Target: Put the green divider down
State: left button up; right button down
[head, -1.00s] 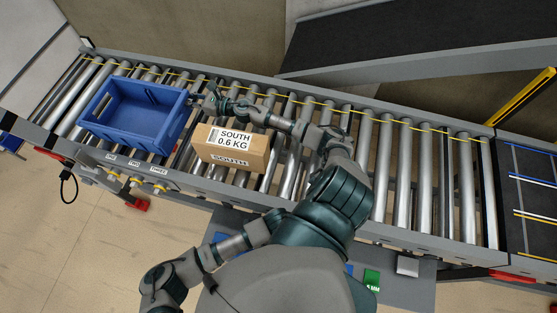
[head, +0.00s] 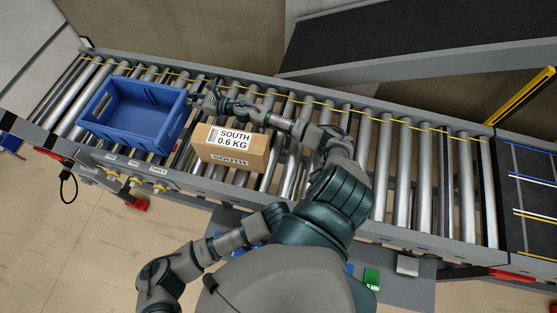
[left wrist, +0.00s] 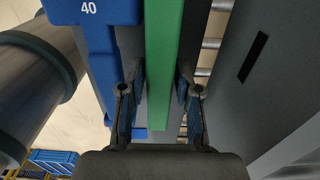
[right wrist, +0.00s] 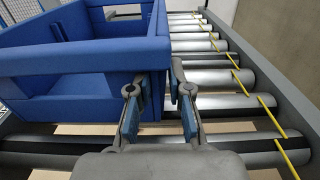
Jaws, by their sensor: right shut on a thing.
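The green divider (left wrist: 164,60) is a long flat bar running up the left wrist view. The fingers of my left gripper (left wrist: 160,108) stand on either side of its lower end, with a narrow gap showing on the left. The left gripper is hidden behind my own body in the head view. My right gripper (right wrist: 160,108) is shut on the near corner wall of the blue tote (right wrist: 75,60). In the head view the right gripper (head: 212,100) is at the right end of the tote (head: 133,112), which sits on the rollers and looks empty.
A cardboard box (head: 231,149) labelled SOUTH 0.6 KG lies on the roller conveyor (head: 400,180), right of the tote. A blue bin (left wrist: 95,10) marked 40 is beside the divider. A green piece (head: 372,278) lies on a grey shelf below the conveyor. Rollers at right are clear.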

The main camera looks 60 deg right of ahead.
pick_arm(q)
jog(key=shift+o, duration=0.4)
notch_tip(320, 180, up, 6)
jog(key=shift+r, duration=0.25)
notch_tip(320, 180, down, 12)
jog(key=shift+r, duration=0.1)
grip_shut()
